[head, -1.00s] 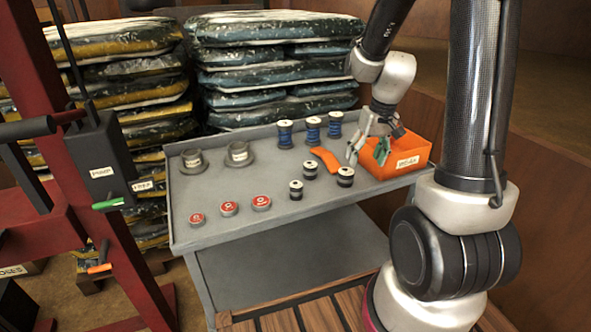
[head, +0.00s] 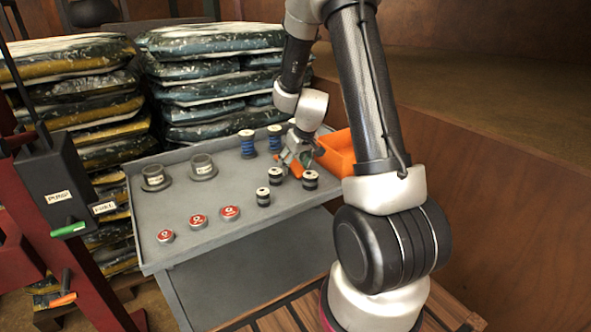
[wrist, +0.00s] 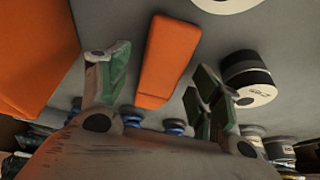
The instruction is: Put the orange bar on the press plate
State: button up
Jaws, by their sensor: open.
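The orange bar (wrist: 166,62) lies flat on the grey cart top, seen in the wrist view between the two fingers of my gripper (wrist: 152,92). The fingers are apart and do not touch it. In the head view my gripper (head: 298,155) is low over the right part of the cart, and only a little of the orange bar (head: 281,162) shows beside it. The height of the fingers above the bar is hard to judge. No press plate can be made out; part of a red press frame (head: 70,205) stands at the left.
An orange bin (head: 338,150) stands close right of my gripper. Black spools (head: 276,176) stand just in front, blue spools (head: 247,145) behind. Two grey cups (head: 203,167) and several red-topped discs (head: 198,221) sit further left on the grey cart (head: 180,258). Stacked bags (head: 205,90) stand behind.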

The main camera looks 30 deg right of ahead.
grip_shut()
dwell(0.3)
